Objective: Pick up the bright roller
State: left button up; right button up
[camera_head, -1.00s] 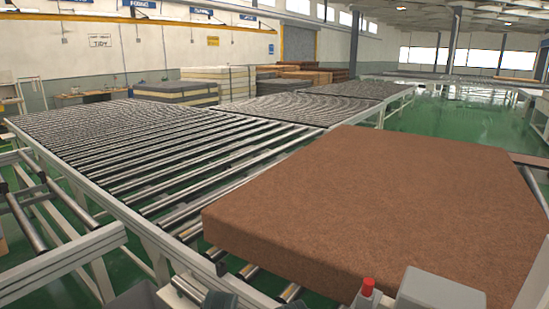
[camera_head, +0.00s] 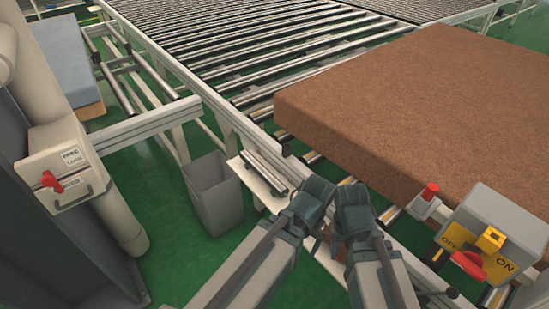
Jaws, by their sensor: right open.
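A bright silvery roller (camera_head: 267,169) lies on a small pale shelf (camera_head: 236,168) on the side of the conveyor frame, left of my grippers. A darker roller seems to lie alongside it; the two are hard to tell apart. My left gripper (camera_head: 312,200) is close to the shelf's right end, and its fingers are too hidden to judge. My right gripper (camera_head: 352,206) is just right of the left one, apart from the roller. It is open and seems empty.
A brown mattress (camera_head: 440,100) lies on the roller conveyor (camera_head: 240,45) at right. A grey bin (camera_head: 215,190) stands below the shelf. A control box (camera_head: 495,215) with an ON/OFF switch and a red button (camera_head: 430,190) are at right. A lever box (camera_head: 60,165) is at left.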

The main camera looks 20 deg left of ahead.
aim_at(276, 185)
jog(key=i+j, duration=0.2)
jog(key=j, duration=0.15)
jog(key=i+j, duration=0.15)
jog(key=j, duration=0.25)
jog(key=i+j, duration=0.2)
jog(key=j, duration=0.15)
jog(key=i+j, duration=0.15)
jog(key=j, duration=0.25)
